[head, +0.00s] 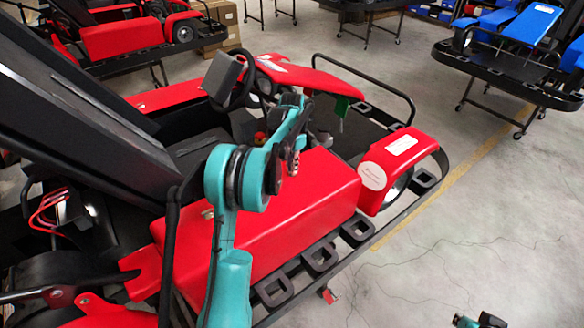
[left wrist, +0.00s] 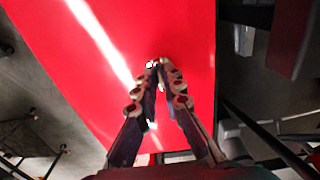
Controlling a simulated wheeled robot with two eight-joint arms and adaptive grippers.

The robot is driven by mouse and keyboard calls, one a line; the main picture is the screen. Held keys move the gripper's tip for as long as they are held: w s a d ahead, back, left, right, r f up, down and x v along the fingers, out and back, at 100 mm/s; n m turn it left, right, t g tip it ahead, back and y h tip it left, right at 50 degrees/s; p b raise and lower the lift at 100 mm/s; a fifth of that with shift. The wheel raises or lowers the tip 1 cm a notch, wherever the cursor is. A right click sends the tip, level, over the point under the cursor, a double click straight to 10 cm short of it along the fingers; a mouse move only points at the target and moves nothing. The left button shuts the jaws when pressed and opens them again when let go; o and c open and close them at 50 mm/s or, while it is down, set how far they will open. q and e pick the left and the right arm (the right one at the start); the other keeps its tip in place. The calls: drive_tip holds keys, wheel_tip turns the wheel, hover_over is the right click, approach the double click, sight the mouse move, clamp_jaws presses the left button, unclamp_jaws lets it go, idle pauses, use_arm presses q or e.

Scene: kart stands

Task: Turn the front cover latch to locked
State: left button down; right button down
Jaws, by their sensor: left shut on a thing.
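The red side cover (head: 300,205) of the kart lies below my left arm, and its red face fills the middle of the left wrist view (left wrist: 180,30). My left gripper (head: 293,168) points down at the cover; its fingers meet near its surface in the left wrist view (left wrist: 159,66). They are shut on a small latch (left wrist: 151,64), of which only a pale bit shows at the tips. Its turn angle cannot be told. A small light-coloured fitting (head: 207,213) sits on the cover further left. A bit of my right arm (head: 480,321) shows at the bottom edge; its fingers cannot be made out.
A black side rail (head: 320,257) with square loops runs along the cover. The steering wheel (head: 230,80) and a red front fender (head: 400,165) stand close to my left arm. A blue kart (head: 525,45) is at the back right.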

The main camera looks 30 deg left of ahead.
idle(0.3)
use_arm(q)
drive_tip(key=c, duration=1.6)
unclamp_jaws()
drive_tip(key=shift+c, duration=0.2)
wheel_tip(320, 180, up, 12)
